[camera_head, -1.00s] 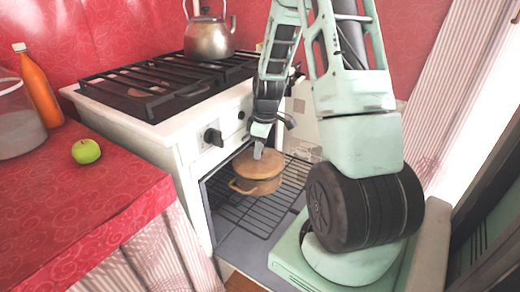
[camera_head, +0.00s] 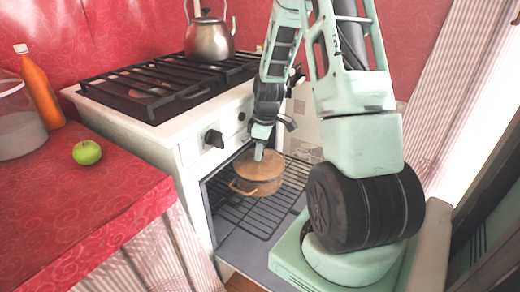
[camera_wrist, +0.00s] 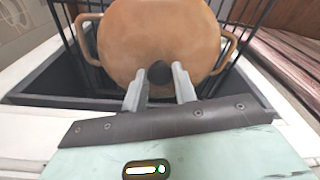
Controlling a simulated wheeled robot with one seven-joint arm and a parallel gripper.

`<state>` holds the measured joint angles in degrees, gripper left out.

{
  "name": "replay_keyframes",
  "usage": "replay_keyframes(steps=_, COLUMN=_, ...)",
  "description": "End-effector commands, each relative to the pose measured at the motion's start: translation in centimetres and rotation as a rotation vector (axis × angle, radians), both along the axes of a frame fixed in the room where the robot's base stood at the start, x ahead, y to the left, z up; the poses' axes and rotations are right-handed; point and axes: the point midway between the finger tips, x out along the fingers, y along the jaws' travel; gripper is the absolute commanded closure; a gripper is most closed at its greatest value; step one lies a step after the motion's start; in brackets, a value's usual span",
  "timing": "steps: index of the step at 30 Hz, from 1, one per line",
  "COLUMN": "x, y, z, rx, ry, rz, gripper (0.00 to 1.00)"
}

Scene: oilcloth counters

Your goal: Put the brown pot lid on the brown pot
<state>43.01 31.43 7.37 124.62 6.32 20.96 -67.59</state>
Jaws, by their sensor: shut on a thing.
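The brown pot (camera_head: 262,187) stands on the wire rack of the open oven, with its side handle towards the left front. The brown pot lid (camera_head: 268,165) lies over the pot's top; whether it is fully seated cannot be told. My gripper (camera_head: 259,153) points down at the lid from above. In the wrist view my gripper (camera_wrist: 160,82) is shut on the dark knob of the lid (camera_wrist: 158,35). There the lid hides most of the pot, and a pot handle (camera_wrist: 228,50) shows on each side.
The oven rack (camera_head: 240,215) has bare room around the pot. The stove (camera_head: 150,130) stands behind, with a kettle (camera_head: 209,40) on it. A red counter (camera_head: 70,210) at left holds a green apple (camera_head: 87,152), an orange bottle (camera_head: 40,90) and a clear jar (camera_head: 18,130).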

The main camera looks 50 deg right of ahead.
Motion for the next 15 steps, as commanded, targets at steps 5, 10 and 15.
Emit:
replay_keyframes(steps=5, x=-0.01, y=0.02, z=-0.36, rx=0.000, ry=0.001, rz=0.000, gripper=1.00)
replay_keyframes(steps=10, x=0.00, y=0.01, z=-0.62, rx=0.001, ry=0.000, rz=0.001, gripper=1.00)
replay_keyframes(steps=15, x=0.01, y=0.01, z=-0.60, rx=0.000, ry=0.000, rz=0.000, gripper=0.70)
